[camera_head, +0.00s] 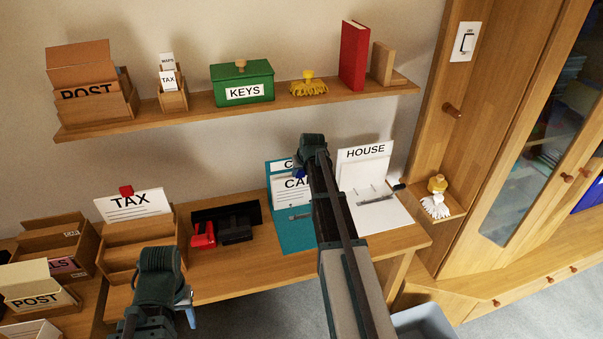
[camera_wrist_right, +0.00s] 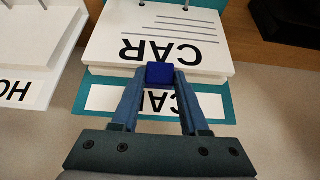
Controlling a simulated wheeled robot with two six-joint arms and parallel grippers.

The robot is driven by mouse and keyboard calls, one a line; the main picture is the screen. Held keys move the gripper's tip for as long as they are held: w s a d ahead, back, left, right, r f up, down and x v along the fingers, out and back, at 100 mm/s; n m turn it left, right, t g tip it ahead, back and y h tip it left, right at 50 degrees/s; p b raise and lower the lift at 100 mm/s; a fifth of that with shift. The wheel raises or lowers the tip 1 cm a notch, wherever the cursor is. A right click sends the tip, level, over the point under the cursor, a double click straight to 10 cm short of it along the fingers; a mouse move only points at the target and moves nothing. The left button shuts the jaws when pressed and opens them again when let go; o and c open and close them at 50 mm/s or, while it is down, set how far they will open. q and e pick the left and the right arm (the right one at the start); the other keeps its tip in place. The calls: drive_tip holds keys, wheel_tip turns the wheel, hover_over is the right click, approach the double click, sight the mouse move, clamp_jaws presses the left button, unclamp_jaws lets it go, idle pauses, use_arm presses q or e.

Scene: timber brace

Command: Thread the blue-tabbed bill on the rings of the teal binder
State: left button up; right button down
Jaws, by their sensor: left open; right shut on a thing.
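The teal binder (camera_head: 297,241) lies open on the desk, its back cover standing against the wall; its teal edge also shows in the right wrist view (camera_wrist_right: 232,103). The white bill, marked CAR (camera_wrist_right: 175,30), is in front of the cover in the right wrist view. My right gripper (camera_wrist_right: 160,76) is shut on its blue tab (camera_wrist_right: 160,72). Two metal rings (camera_wrist_right: 212,4) show at the bill's far edge; I cannot tell whether they pass through its holes. In the head view my right arm hides part of bill and binder. My left gripper (camera_head: 187,305) is open, away from the binder.
A white HOUSE binder (camera_head: 388,215) stands open right beside the teal one. A black tray (camera_head: 226,212) with a red item (camera_head: 203,236) and a TAX box (camera_head: 140,238) lie to the left. A shelf (camera_head: 330,97) hangs above.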

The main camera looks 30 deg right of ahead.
drive_tip(key=shift+w, duration=0.3)
unclamp_jaws()
idle(0.6)
drive_tip(key=shift+r, duration=0.15)
wheel_tip(320, 180, up, 8)
drive_tip(key=p, duration=0.8)
idle(0.4)
